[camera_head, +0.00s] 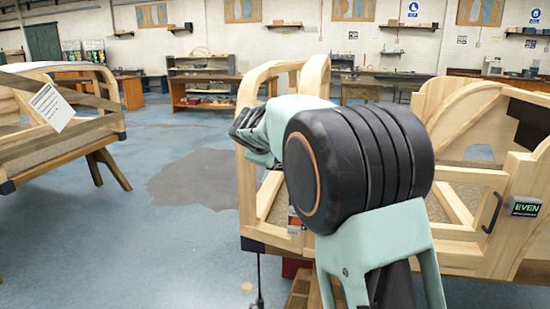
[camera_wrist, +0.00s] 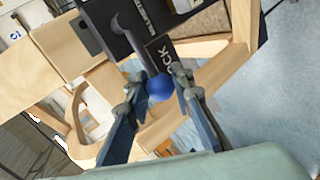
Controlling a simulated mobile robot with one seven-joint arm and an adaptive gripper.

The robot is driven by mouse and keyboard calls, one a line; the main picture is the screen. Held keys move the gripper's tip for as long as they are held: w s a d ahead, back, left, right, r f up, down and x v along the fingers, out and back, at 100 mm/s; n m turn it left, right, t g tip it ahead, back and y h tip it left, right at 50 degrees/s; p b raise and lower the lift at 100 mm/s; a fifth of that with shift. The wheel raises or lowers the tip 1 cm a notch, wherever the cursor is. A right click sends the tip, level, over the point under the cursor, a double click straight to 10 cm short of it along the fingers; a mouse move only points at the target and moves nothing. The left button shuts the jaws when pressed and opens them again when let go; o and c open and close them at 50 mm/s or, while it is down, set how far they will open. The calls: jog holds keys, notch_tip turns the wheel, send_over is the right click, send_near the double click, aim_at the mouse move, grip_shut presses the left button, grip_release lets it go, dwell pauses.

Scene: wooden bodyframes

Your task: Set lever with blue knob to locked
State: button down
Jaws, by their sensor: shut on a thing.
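The blue knob (camera_wrist: 161,89) sits at the end of a dark lever (camera_wrist: 133,48) in the wrist view. The lever runs from the upper left down to the knob, across a black panel (camera_wrist: 105,24) with white lettering. Letters reading "OCK" show just above and right of the knob; other lettering is partly hidden. My gripper (camera_wrist: 157,80) has its two fingers on either side of the knob, shut on it. In the head view my arm blocks the lever and knob, and the gripper's fingers cannot be made out.
A wooden bodyframe (camera_head: 470,190) stands directly around my arm, with an "EVEN" sign (camera_head: 525,207) and a dark handle (camera_head: 492,212) on its right. Another wooden frame (camera_head: 60,140) stands at the left. Open blue floor (camera_head: 150,235) lies between them. Benches line the back wall.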

jog(key=shift+f, duration=0.15)
dwell(0.3)
jog(key=c, duration=1.7)
grip_release()
jog(key=shift+o, duration=0.2)
jog(key=v, duration=1.2)
